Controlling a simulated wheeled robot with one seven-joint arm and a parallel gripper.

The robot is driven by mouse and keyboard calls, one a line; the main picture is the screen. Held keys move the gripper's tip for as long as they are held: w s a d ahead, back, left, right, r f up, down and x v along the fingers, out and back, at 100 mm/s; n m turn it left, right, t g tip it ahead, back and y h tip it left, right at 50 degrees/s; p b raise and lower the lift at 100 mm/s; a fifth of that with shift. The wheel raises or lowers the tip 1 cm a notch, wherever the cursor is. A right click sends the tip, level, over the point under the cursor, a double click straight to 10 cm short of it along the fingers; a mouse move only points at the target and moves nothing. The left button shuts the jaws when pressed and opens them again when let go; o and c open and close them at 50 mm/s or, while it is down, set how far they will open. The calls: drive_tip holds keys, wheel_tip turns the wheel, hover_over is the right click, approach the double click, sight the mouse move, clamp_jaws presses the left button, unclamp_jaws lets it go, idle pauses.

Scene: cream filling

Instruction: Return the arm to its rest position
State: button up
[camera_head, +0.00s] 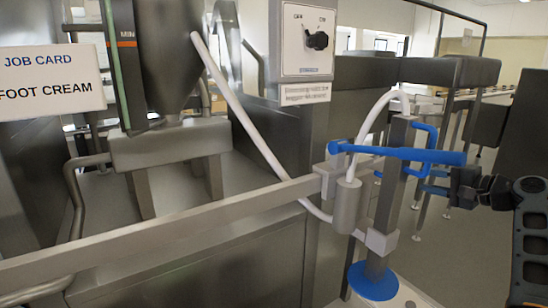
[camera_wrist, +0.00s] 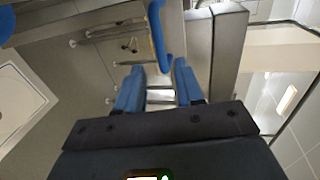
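My gripper (camera_head: 428,181) is at the right of the head view, with blue fingers pointing left. It is just below the right end of a blue bar handle (camera_head: 400,153) on the filling machine's nozzle stand. In the wrist view the two fingers of my gripper (camera_wrist: 159,68) stand apart with a gap between them, and no held thing shows. A blue bar (camera_wrist: 157,35) shows just beyond the fingertips there; I cannot tell whether it touches them. My arm enters from the right edge of the head view.
A grey filling nozzle (camera_head: 347,205) with a white hose (camera_head: 240,110) hangs beside the stand. A blue round part (camera_head: 373,282) sits below. A metal rail (camera_head: 160,235) crosses the front. A control box (camera_head: 306,40) and a job card (camera_head: 50,80) are behind. Floor shows at right.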

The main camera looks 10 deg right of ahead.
drive_tip(key=s+a+f+n+g+h+p, duration=0.1)
drive_tip(key=s+a+f+h, duration=0.1)
drive_tip(key=s+a+f, duration=0.45)
drive_tip(key=s+a+f+g+h, duration=0.15)
drive_tip(key=s+f, duration=0.25)
drive_tip(key=f, duration=0.5)
drive_tip(key=s+a+f+n+h+p, duration=0.1)
drive_tip(key=s+a+f+h, duration=0.1)
drive_tip(key=s+a+f, duration=0.45)
drive_tip(key=s+a+f+n, duration=0.2)
drive_tip(key=s+a+f, duration=0.15)
drive_tip(key=s, duration=0.35)
drive_tip(key=s+a+r+n+h+p, duration=0.1)
drive_tip(key=s+a+r+n, duration=0.25)
drive_tip(key=s, duration=0.45)
drive_tip(key=s+a+r+n, duration=0.2)
drive_tip(key=s+a, duration=0.3)
drive_tip(key=s, duration=0.4)
drive_tip(key=s+a+r+n+t+y, duration=0.1)
drive_tip(key=s+a+r+n, duration=0.1)
drive_tip(key=s+r, duration=0.3)
drive_tip(key=s+a+r+n+t+p, duration=0.1)
drive_tip(key=s+a+r+n, duration=0.2)
drive_tip(key=s+r, duration=0.3)
wheel_tip(320, 180, up, 3)
drive_tip(key=shift+s+a+f+y, duration=0.2)
drive_tip(key=shift+a+y, duration=0.15)
drive_tip(key=shift+a, duration=0.5)
